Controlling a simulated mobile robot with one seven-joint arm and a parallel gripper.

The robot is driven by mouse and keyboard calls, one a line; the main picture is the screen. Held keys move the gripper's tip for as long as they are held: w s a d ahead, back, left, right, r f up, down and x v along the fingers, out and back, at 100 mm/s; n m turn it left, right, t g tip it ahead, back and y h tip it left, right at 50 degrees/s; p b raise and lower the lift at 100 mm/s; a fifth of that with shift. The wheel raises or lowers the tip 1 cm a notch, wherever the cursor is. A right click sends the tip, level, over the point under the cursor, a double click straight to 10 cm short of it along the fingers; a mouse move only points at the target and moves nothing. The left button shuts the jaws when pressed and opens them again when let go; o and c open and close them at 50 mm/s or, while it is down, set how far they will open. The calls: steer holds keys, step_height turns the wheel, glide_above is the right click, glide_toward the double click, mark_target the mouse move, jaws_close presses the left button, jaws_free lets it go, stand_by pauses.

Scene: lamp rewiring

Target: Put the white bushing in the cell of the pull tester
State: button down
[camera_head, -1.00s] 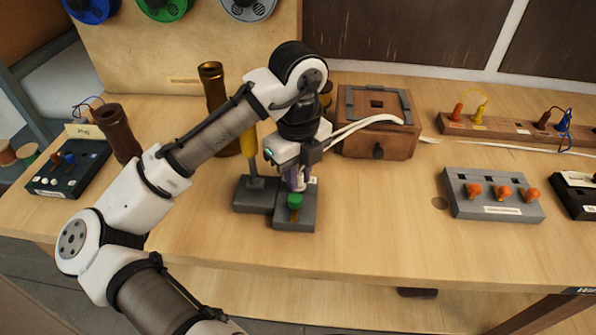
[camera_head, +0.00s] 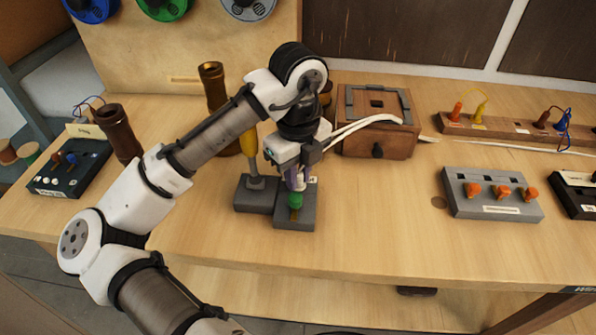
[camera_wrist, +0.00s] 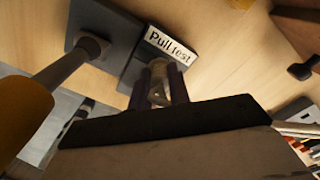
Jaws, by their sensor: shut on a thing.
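The cell is hidden below, so I cannot tell whether the bushing is inside.
A wooden box (camera_head: 377,140) with a dark knob stands behind right of my gripper. A brass tube (camera_head: 212,88) stands behind left, and a brown tube (camera_head: 119,132) farther left. A grey panel with orange knobs (camera_head: 492,195) lies right. The table between is clear.

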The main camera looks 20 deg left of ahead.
steer(key=shift+f, duration=0.55)
stand_by(0.4)
steer(key=c, duration=1.2)
jaws_free()
steer(key=shift+c, duration=0.2)
steer(key=shift+r, duration=0.15)
step_height(320, 180, up, 14)
steer(key=shift+f, duration=0.2)
